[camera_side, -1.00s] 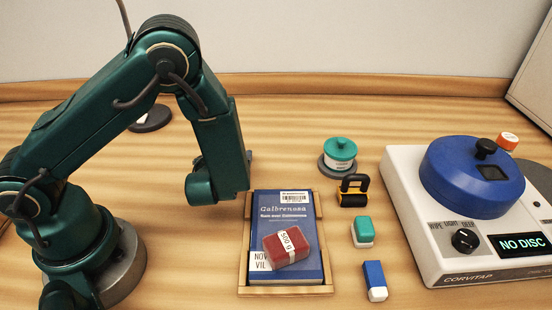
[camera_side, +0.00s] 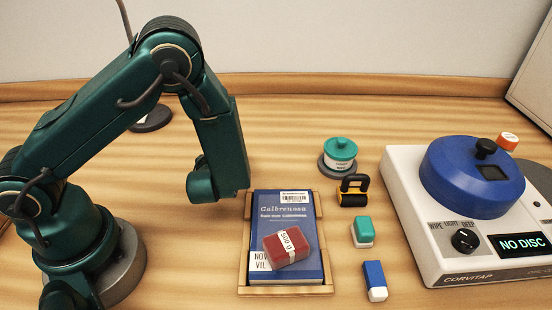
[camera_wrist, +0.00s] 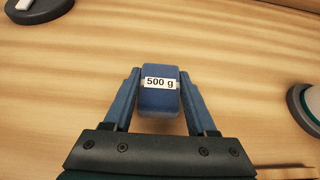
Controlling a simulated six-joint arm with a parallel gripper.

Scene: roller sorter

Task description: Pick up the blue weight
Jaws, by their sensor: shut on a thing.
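The blue weight (camera_wrist: 159,99), with a white "500 g" label, sits between the two fingers of my gripper (camera_wrist: 159,88) in the wrist view. The fingers are shut on its left and right sides. The bare wooden table shows around it. In the side view the blue weight and my fingertips are hidden behind my own arm. A red weight (camera_side: 287,244), also labelled 500 g, lies on a blue book (camera_side: 283,211) in a wooden tray (camera_side: 243,275), to the right of my arm.
Right of the tray stand a teal-lidded pot (camera_side: 340,151), a black and yellow roller (camera_side: 353,191), a teal and white block (camera_side: 363,232) and a blue and white eraser (camera_side: 375,281). A white machine (camera_side: 408,200) stands further right. A dark round base (camera_side: 151,119) is behind my arm.

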